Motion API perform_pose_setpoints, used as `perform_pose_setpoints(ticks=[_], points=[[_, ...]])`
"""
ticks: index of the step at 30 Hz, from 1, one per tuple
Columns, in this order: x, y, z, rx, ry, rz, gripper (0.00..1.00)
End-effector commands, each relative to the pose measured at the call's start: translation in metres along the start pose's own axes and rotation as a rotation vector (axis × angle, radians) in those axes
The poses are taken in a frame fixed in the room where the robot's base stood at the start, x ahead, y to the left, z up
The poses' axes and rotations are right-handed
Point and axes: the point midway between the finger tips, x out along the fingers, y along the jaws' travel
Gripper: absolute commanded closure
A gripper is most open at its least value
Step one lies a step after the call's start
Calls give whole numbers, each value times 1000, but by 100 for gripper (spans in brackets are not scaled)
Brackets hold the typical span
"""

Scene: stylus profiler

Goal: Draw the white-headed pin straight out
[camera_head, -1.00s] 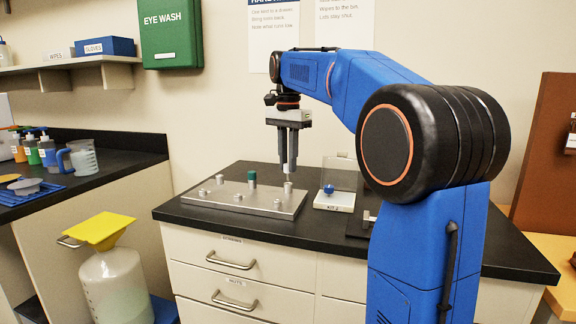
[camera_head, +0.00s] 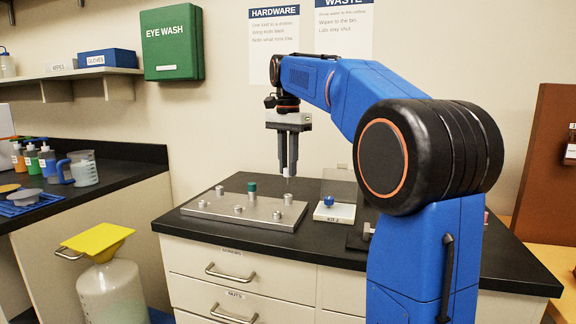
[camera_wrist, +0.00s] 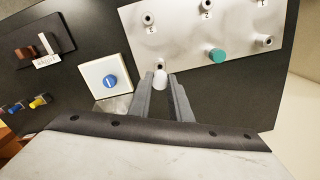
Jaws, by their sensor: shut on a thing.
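In the wrist view the white head (camera_wrist: 160,80) sits between the two fingertips. In the head view the fingers mostly hide the head, and a short bit of thin shank (camera_head: 288,181) shows below them. The shank seems to end above the metal post (camera_head: 287,199) under it, with a small gap. In the wrist view the post's hole (camera_wrist: 159,66) shows just past the head.
A teal-headed pin (camera_head: 252,190) stands in the plate among several metal posts. A white pad (camera_head: 334,215) with a blue knob (camera_head: 328,201) lies right of the plate, before a clear upright panel. The black bench top (camera_head: 275,240) is free in front.

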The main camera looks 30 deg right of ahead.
Motion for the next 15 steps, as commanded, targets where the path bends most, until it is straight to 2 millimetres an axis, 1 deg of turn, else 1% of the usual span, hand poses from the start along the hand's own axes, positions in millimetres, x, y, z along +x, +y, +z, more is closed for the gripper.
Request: perform_pose_setpoints(ticks=[15], points=[[-39,-1,0,0,1,-2,100]])
